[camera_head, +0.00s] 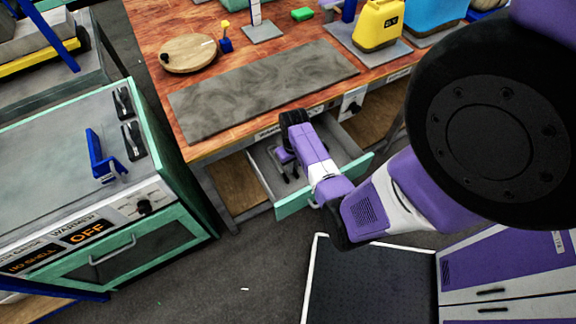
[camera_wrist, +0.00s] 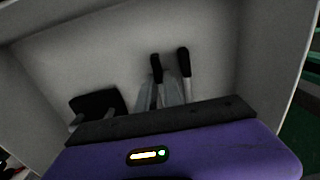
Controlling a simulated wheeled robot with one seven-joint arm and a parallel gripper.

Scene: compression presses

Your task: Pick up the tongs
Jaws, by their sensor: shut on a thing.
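The tongs (camera_wrist: 172,90) show in the wrist view as two grey metal arms with black ends, inside the pale drawer (camera_wrist: 85,45). Their lower part is hidden behind the dark front edge of my gripper. My gripper (camera_head: 289,172) points down into the open drawer (camera_head: 345,143) in the head view and is shut on the tongs. The fingers' contact with the tongs is hidden in the wrist view, and the tongs cannot be made out clearly in the head view.
A dark flat piece (camera_wrist: 97,103) shows left of the tongs. The drawer walls stand close around my gripper, under the wooden worktop (camera_head: 150,40) with a grey slab (camera_head: 265,88). A green-framed warming station (camera_head: 60,140) stands left. Dark floor (camera_head: 250,255) is open in front.

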